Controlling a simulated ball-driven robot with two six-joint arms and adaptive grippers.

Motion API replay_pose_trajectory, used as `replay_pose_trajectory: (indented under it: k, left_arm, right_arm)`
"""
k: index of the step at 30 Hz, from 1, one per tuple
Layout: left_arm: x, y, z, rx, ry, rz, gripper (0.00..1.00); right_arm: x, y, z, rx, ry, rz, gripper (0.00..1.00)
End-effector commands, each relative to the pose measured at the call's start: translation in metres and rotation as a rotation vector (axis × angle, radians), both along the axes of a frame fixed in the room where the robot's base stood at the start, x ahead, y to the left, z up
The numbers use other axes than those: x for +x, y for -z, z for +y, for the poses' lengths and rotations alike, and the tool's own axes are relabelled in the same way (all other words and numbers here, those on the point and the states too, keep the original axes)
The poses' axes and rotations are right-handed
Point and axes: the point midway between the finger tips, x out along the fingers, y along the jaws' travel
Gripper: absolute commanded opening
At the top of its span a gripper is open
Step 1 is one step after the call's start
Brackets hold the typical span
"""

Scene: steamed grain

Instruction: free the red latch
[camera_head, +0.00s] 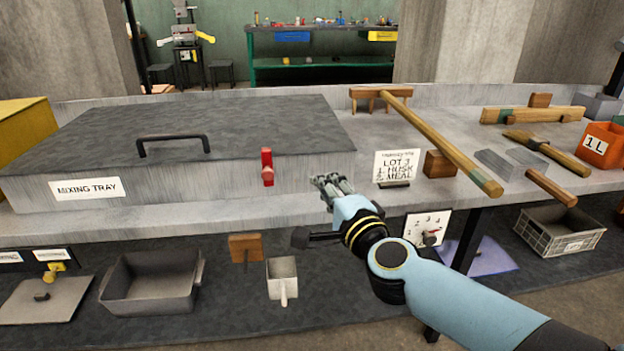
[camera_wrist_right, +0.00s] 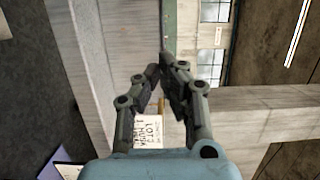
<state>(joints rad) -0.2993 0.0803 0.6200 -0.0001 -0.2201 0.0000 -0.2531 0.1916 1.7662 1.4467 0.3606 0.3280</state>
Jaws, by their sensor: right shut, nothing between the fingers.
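The red latch (camera_head: 267,167) stands upright on the front face of the grey mixing tray (camera_head: 205,182), which has a dark closed lid (camera_head: 230,120) with a black handle. My right gripper (camera_head: 322,181) is to the right of the latch, apart from it, near the tray's front right corner. In the right wrist view its fingertips (camera_wrist_right: 165,70) are close together with nothing between them. The latch does not show clearly in the right wrist view. My left gripper is not in view.
A lot sign (camera_head: 397,166) and a wooden block (camera_head: 440,163) stand right of my gripper. A long-handled wooden rake (camera_head: 440,140) lies behind them. Below the bench are a grey bin (camera_head: 152,283), a white scoop (camera_head: 282,275) and a crate (camera_head: 560,232).

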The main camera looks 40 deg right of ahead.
Motion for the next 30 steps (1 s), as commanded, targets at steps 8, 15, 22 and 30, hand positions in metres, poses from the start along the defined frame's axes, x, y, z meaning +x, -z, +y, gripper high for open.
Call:
replay_pose_trajectory:
  k: [8,15,22,30]
  left_arm:
    - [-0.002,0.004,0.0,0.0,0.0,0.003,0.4]
    - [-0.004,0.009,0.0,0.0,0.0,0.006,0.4]
    - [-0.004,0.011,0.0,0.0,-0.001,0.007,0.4]
    - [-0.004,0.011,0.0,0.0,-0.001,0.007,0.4]
  right_arm:
    - [0.056,0.0,-0.018,-0.002,0.0,-0.002,0.0]
    - [0.091,0.001,-0.01,0.004,-0.001,0.0,0.0]
    - [0.101,0.001,0.007,0.001,-0.001,0.001,0.0]
    - [0.102,0.0,0.009,-0.001,-0.001,0.001,0.0]
